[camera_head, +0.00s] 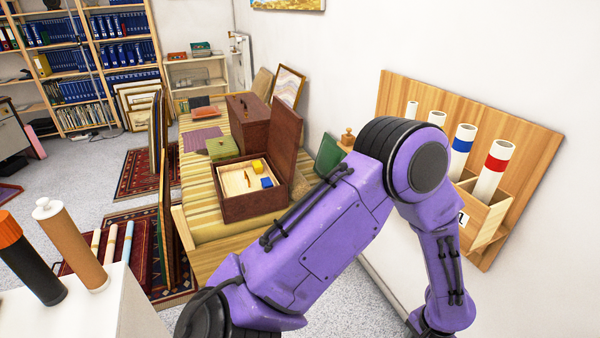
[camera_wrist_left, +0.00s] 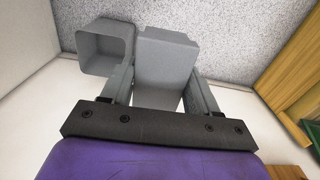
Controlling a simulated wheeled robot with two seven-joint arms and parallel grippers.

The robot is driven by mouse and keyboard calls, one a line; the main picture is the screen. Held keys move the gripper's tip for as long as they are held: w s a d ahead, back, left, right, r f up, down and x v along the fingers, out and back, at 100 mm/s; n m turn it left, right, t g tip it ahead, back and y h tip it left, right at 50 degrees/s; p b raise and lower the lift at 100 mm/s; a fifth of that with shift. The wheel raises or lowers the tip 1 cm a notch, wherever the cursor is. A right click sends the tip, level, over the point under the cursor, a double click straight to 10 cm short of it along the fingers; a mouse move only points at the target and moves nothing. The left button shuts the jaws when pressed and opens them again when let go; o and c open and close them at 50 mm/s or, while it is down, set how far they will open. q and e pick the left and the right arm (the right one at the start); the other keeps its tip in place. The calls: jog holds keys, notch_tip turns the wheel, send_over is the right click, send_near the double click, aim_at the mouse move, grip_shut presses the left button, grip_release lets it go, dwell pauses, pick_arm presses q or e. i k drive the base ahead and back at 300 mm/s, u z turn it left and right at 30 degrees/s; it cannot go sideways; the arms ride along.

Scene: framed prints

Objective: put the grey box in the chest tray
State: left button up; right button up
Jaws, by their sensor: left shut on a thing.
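The grey box (camera_wrist_left: 165,55) is between the two fingers of my left gripper (camera_wrist_left: 160,85) in the left wrist view. The gripper is shut on it, above the grey carpet. A hollow, open grey form (camera_wrist_left: 105,46) shows just left of it; I cannot tell whether it is part of the box. The open dark red-brown chest (camera_head: 256,207) stands on the striped surface in the head view, lid up. Neither gripper shows in the head view.
My purple arm crosses the front of the head view. A wooden wall rack (camera_head: 530,150) with white tubes is at right. A white surface (camera_head: 110,310) with two cylinders is at lower left.

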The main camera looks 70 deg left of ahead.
aim_at(231, 178)
jog(key=u, duration=2.65)
jog(key=i, duration=1.9)
jog(key=z, duration=0.55)
jog(key=i, duration=1)
